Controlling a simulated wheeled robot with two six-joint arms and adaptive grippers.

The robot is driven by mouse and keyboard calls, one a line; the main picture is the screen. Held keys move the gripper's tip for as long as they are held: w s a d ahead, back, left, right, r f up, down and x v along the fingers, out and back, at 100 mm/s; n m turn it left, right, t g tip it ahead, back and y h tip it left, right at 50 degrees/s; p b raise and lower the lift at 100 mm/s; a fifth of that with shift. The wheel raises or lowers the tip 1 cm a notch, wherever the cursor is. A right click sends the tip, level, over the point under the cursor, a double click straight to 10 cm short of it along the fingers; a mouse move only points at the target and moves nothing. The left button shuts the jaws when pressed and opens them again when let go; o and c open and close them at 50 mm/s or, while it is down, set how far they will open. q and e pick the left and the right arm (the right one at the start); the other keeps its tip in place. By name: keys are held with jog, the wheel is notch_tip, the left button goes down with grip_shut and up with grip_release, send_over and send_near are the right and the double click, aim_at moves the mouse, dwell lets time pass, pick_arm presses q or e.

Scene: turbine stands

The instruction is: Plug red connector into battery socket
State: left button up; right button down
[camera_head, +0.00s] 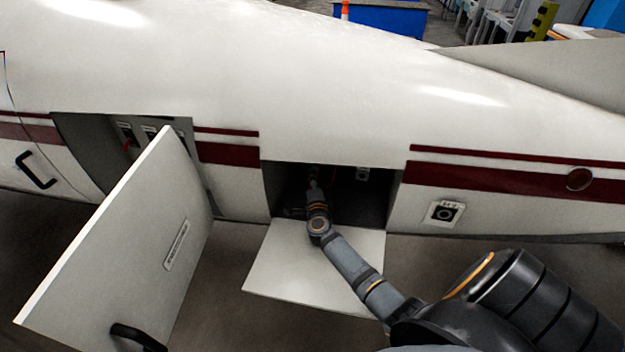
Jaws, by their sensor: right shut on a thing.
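My right arm comes in from the lower right. Its gripper (314,182) is inside the open, dark bay (381,203) in the white aircraft's side. The gripper is shut on what looks like the red connector (311,171), a small dark-red patch at its tip. The shadow and the gripper hide most of the connector. A small pale plate with a dark round centre (362,174) is on the bay's back wall, right of the gripper. I cannot tell which fitting is the battery socket, or whether the connector touches one. My left gripper is not in view.
A flat white door (290,270) hangs open below the bay, under my right forearm. A larger white door (125,240) with a black handle stands open at left. A labelled outlet (443,213) is on the hull right of the bay.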

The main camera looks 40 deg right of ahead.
jog(key=shift+w+d+r, duration=0.1)
jog(key=shift+d+r, duration=0.05)
jog(key=shift+r, duration=0.2)
jog(key=c, duration=1.3)
grip_release()
jog(key=o, duration=0.4)
jog(key=shift+w+d+f, duration=0.25)
jog(key=shift+d+f, duration=0.05)
jog(key=shift+f, duration=0.05)
jog(key=shift+o, duration=0.7)
jog(key=shift+s+a, duration=0.15)
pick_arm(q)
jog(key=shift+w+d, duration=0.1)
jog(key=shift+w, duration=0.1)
pick_arm(e)
jog(key=shift+a, duration=0.1)
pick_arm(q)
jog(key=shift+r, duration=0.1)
pick_arm(e)
jog(key=shift+s, duration=0.1)
